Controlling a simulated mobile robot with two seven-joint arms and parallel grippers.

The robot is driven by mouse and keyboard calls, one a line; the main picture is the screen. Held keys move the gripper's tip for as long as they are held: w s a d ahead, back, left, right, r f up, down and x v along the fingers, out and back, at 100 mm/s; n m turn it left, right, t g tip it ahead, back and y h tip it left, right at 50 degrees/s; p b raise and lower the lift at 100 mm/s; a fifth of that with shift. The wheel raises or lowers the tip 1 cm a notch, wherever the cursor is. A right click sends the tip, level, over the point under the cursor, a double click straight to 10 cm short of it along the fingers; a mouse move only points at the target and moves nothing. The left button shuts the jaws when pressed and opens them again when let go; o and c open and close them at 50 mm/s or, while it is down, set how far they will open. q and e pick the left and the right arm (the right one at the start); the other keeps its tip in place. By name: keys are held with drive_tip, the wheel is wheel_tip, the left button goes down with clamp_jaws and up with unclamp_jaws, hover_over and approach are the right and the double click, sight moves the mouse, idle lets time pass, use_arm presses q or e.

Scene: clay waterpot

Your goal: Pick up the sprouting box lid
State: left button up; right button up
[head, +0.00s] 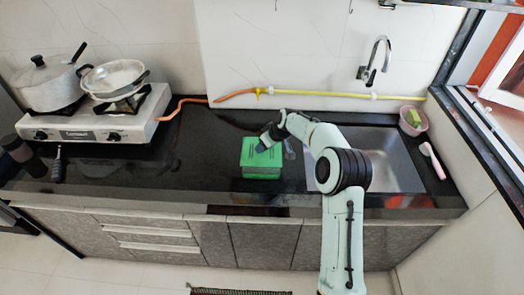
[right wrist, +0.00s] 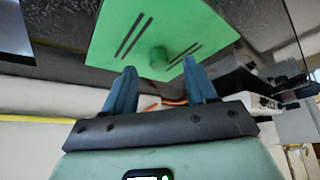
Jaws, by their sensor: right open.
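The green sprouting box (head: 262,172) stands on the dark counter, left of the sink. Its flat green lid (head: 249,154) lies on top. In the right wrist view the lid (right wrist: 112,42) shows dark slots and a round green knob (right wrist: 158,57). My right gripper (head: 263,147) is over the right part of the lid. In the wrist view the right gripper (right wrist: 159,66) is open, its two blue fingers apart, with the knob showing in the gap at their tips. I cannot tell whether the fingers touch the lid. My left gripper is not in view.
A gas stove (head: 97,117) with a pot (head: 46,84) and a pan (head: 113,78) stands at the left. The metal sink (head: 397,165) and tap (head: 375,60) are at the right. A yellow and orange hose (head: 320,93) runs along the wall. The counter between stove and box is clear.

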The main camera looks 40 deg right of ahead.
drive_tip(key=x, duration=0.3)
drive_tip(key=shift+w+r, duration=0.15)
drive_tip(key=shift+w, duration=0.2)
drive_tip(key=shift+s, duration=0.2)
drive_tip(key=c, duration=0.3)
clamp_jaws()
